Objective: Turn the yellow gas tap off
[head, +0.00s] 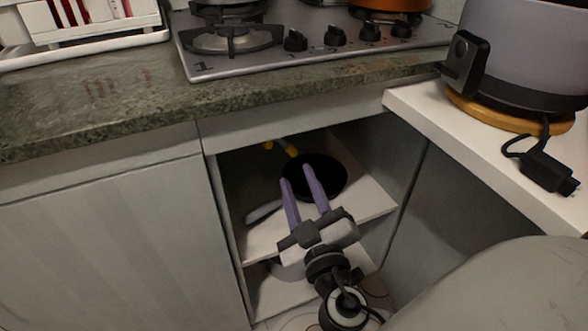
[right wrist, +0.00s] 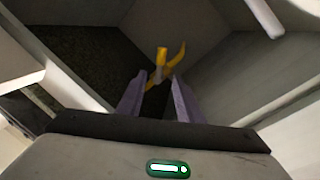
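The yellow gas tap (head: 289,149) shows at the back of the open cabinet under the hob, above a black pan. In the right wrist view the tap (right wrist: 174,65) lies ahead, just beyond my fingertips, with a yellow handle and a yellow stub. My right gripper (head: 304,172) reaches into the cabinet from the front, with its two purple fingers apart and nothing seen between them. In the right wrist view the fingers (right wrist: 156,90) frame the tap, but contact cannot be told. My left gripper is not in view.
A black pan (head: 322,178) lies on the cabinet's upper shelf (head: 352,207), around my right fingers. Cabinet walls stand close on both sides. Above are the green counter (head: 120,100) and the hob (head: 225,62). A grey cooker (head: 530,50) stands on the white surface at right.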

